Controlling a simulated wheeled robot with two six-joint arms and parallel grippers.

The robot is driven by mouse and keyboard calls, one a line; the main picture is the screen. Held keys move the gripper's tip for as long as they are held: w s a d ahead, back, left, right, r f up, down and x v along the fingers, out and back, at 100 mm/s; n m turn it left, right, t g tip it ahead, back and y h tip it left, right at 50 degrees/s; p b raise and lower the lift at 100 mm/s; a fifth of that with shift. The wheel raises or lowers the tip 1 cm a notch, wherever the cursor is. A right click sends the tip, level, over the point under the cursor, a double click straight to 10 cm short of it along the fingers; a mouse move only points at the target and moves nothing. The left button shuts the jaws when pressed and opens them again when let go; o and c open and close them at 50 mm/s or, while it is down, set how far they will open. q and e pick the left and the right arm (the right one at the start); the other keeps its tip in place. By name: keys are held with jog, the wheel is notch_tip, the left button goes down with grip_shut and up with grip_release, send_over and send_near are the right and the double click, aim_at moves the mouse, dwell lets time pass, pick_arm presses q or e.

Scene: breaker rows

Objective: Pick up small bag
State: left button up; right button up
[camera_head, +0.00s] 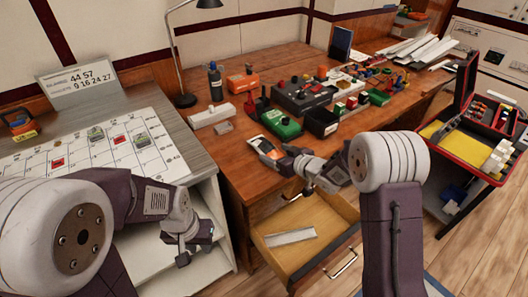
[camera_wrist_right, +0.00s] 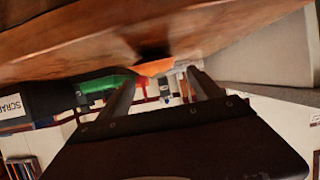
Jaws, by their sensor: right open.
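A small orange and white packet, which looks like the small bag (camera_head: 266,147), lies at the front edge of the wooden table. My right gripper (camera_head: 290,160) is just right of it, with fingertips pointing at it. In the right wrist view my right gripper (camera_wrist_right: 162,85) is open, with nothing clearly held. An orange patch (camera_wrist_right: 155,68), probably the bag, shows beyond and between its fingers. Whether they touch it I cannot tell. My left gripper (camera_head: 187,245) hangs low in front of the grey cabinet, away from the bag; its jaw opening is unclear.
The wooden table (camera_head: 235,148) holds a green device (camera_head: 280,125), a black bin (camera_head: 321,122) and several small parts behind the bag. An open drawer (camera_head: 335,215) with a light strip juts out below my right gripper. An open red toolbox (camera_head: 440,160) stands at right.

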aim_at(271, 150)
jog(key=shift+w+f, duration=0.2)
jog(key=shift+w, duration=0.05)
jog(key=b+x, duration=0.1)
jog(key=x, duration=0.4)
jog(key=shift+w+d, duration=0.1)
jog(key=shift+r, duration=0.1)
jog(key=c, duration=1.5)
notch_tip(271, 150, up, 5)
jog(key=shift+f+p, duration=0.1)
jog(key=shift+p, duration=1)
jog(key=shift+s+d+r+p, duration=0.55)
jog(key=shift+d+r, duration=0.5)
jog(key=shift+d, duration=0.85)
jog(key=shift+s+d+r+p, duration=0.35)
jog(key=shift+d+r+p, duration=0.55)
jog(key=shift+d, duration=1.05)
jog(key=shift+s+d+r+p, duration=0.5)
jog(key=shift+d+r, duration=0.65)
jog(key=shift+d, duration=0.75)
